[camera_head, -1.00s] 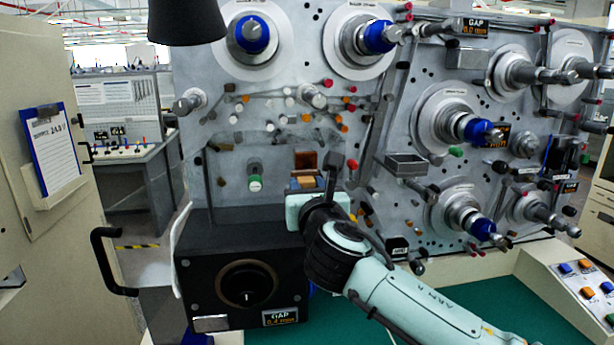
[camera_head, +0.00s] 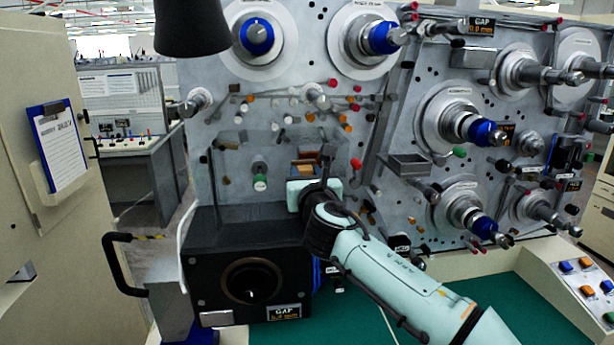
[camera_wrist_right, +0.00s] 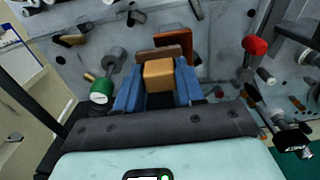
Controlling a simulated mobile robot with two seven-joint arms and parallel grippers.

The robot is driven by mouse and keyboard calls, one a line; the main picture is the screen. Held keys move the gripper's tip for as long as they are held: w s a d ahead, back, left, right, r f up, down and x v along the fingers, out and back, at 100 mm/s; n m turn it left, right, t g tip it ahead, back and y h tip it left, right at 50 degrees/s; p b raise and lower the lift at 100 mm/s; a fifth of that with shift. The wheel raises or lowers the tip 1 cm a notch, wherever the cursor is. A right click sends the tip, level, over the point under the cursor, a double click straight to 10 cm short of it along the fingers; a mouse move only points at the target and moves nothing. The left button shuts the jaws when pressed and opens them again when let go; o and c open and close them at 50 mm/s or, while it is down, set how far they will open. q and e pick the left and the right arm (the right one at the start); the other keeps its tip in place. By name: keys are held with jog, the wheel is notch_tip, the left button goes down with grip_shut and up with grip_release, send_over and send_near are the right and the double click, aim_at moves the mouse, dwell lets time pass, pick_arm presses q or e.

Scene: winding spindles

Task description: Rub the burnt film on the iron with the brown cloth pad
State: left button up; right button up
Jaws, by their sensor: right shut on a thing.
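My right gripper (camera_wrist_right: 158,80) is shut on a tan-orange block with a brown layer at its far end, which I take to be the brown cloth pad (camera_wrist_right: 158,75). Its blue fingers press on both sides of the block. Just beyond stands a reddish-brown plate on the machine face, probably the iron with its burnt film (camera_wrist_right: 174,40). In the head view the plate (camera_head: 308,155) shows just above my right gripper (camera_head: 304,176). The pad's brown end is at or very close to the plate; I cannot tell if they touch. My left gripper is out of view.
A black box with a round dial (camera_head: 250,285) stands below left of the gripper. A green-tipped post (camera_head: 260,182) is just left. A grey tray (camera_head: 408,165) and several spindles with blue hubs are to the right. A dark lamp shade (camera_head: 190,28) hangs upper left.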

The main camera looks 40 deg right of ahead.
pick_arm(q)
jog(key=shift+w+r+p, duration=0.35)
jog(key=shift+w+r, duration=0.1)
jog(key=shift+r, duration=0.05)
pick_arm(e)
jog(key=shift+x, duration=1)
jog(key=shift+s+d, duration=0.1)
jog(key=shift+s+d, duration=0.45)
jog(key=shift+d, duration=0.3)
jog(key=shift+s+d, duration=0.5)
jog(key=shift+d, duration=0.45)
jog(key=shift+w+a, duration=0.55)
jog(key=shift+a, duration=0.35)
jog(key=shift+w+a, duration=0.5)
jog(key=shift+a, duration=0.4)
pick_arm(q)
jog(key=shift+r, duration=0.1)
